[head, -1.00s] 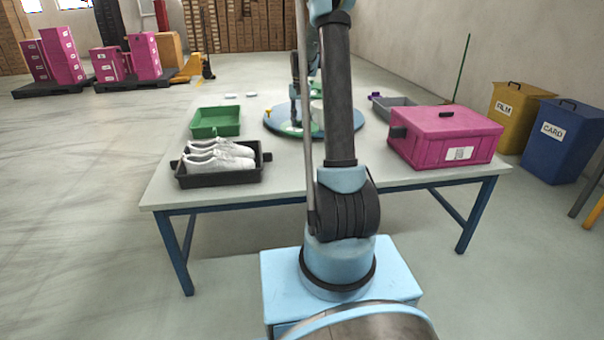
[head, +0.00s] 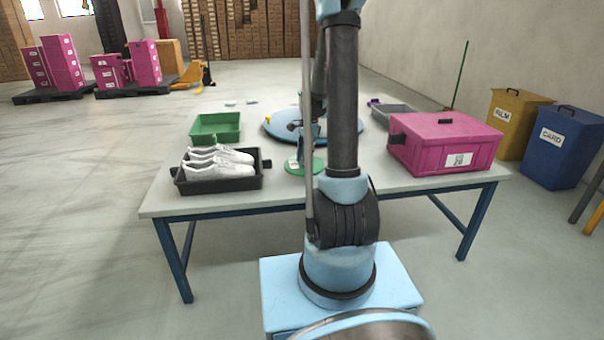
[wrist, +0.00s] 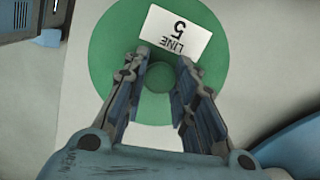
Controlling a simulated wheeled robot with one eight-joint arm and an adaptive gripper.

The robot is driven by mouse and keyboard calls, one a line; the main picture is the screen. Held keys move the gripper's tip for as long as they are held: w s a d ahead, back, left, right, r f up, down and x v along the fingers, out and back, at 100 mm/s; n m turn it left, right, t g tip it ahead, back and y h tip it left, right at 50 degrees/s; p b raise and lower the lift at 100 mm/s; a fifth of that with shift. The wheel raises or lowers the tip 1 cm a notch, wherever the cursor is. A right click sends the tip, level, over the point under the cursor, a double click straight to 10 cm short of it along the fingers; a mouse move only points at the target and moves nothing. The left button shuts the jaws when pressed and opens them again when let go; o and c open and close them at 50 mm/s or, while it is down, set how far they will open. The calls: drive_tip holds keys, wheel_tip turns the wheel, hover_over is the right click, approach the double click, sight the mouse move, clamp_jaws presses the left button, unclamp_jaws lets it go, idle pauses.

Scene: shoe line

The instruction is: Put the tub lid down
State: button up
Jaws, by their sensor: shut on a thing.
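The tub lid (head: 293,167) is a round green disc with a white label reading "LINE 5". In the head view it is at the front middle of the table (head: 280,196), right of the black shoe tray. In the wrist view the lid (wrist: 105,65) lies under my gripper (wrist: 160,80), whose fingers stand on either side of its central knob (wrist: 160,77). My gripper is shut on the lid. In the head view my arm hides part of the lid, and I cannot tell whether the lid touches the table.
A black tray (head: 240,184) with white shoes (head: 218,165) stands left of the lid, a green bin (head: 228,134) behind it. A blue round turntable (head: 283,128) lies behind the lid. A pink box (head: 420,158) stands on the right. Table around the lid looks bare.

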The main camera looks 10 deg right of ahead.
drive_tip(key=shift+f, duration=3)
drive_tip(key=o, duration=1.1)
drive_tip(key=shift+c, duration=0.2)
